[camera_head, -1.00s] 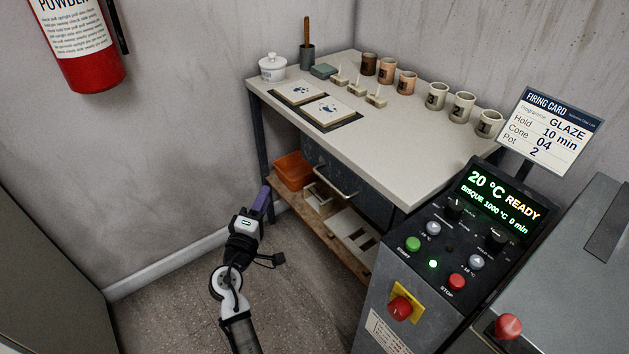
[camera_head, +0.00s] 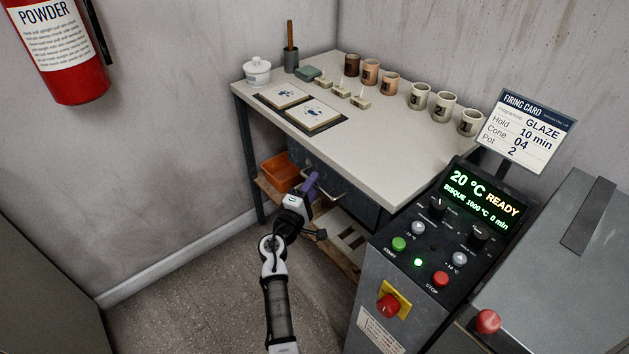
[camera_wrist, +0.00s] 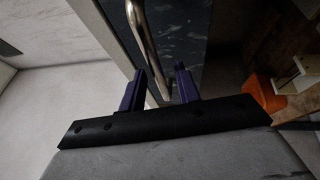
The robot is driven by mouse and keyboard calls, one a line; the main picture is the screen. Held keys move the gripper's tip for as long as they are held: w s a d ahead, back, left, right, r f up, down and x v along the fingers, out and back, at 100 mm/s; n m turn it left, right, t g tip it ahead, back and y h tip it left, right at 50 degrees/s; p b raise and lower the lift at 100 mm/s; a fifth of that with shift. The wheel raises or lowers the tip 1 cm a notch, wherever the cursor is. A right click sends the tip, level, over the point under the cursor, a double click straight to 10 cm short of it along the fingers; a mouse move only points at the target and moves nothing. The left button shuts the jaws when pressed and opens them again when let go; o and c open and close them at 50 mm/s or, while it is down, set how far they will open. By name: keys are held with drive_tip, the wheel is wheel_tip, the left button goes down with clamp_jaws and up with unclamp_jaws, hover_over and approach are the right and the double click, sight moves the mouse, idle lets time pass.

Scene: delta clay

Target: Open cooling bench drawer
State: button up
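The cooling bench (camera_head: 375,150) has a pale top and a dark drawer (camera_head: 362,203) below its front edge. The drawer looks closed. Its metal bar handle (camera_head: 338,189) shows just right of my gripper (camera_head: 311,187) and is partly hidden by it. In the wrist view, the dark drawer front (camera_wrist: 215,35) and the bar handle (camera_wrist: 150,45) lie ahead of my gripper (camera_wrist: 160,88). The purple fingers are apart, and the bar's near end appears in the gap between them. I cannot tell whether the bar is fully between the fingers or touching them.
An orange bin (camera_head: 280,172) sits on the wooden lower shelf, left of my gripper. Tiles, a lidded white pot (camera_head: 257,72) and several cups stand on the bench top. The control panel (camera_head: 430,245) stands close on the right. The floor (camera_head: 190,290) at left is clear.

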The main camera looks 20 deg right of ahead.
drive_tip(key=shift+w+d+r, duration=0.1)
drive_tip(key=shift+w+d, duration=0.3)
drive_tip(key=shift+d, duration=0.05)
clamp_jaws()
